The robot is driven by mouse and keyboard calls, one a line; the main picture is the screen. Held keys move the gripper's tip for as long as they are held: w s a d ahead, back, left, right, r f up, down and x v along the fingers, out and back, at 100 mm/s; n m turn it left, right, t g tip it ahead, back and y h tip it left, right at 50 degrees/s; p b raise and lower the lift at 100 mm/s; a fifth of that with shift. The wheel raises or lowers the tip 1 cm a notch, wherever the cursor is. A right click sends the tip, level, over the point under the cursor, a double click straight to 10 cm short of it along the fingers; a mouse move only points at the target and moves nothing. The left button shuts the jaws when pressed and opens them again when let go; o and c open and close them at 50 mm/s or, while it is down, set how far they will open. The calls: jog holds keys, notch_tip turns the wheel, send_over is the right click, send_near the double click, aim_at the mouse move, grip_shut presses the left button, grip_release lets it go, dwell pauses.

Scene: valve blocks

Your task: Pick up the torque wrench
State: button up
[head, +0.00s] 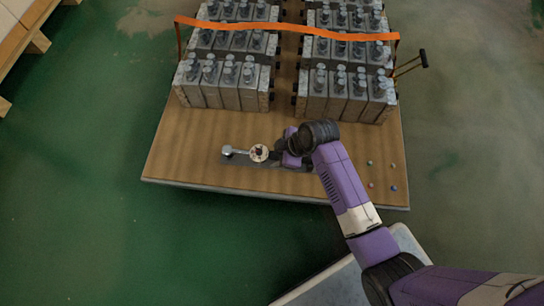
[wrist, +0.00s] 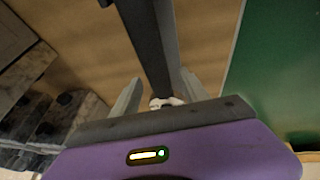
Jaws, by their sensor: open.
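The torque wrench (head: 240,152) lies on the front part of the wooden board, with a silver knob at its left end and a pale round dial with dark marks. Its right part is hidden behind my arm. My gripper (head: 281,153) is just right of the dial, low over the board. In the wrist view my gripper (wrist: 160,82) is open, with a pale finger on each side of a long dark bar and a small whitish piece. I cannot tell which part of the wrench these are, or whether the fingers touch them.
Rows of grey valve blocks (head: 220,88) stand behind on the wooden board (head: 185,150), under an orange strap (head: 290,27). A black handle (head: 410,64) juts out at the right. Several small coloured dots (head: 393,188) lie front right. Green floor (head: 80,180) is clear at left.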

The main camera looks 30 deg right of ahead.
jog(key=shift+w+a+f, duration=0.15)
jog(key=shift+f, duration=0.45)
jog(key=shift+c, duration=0.2)
grip_shut()
jog(key=shift+r, duration=0.1)
dwell(0.7)
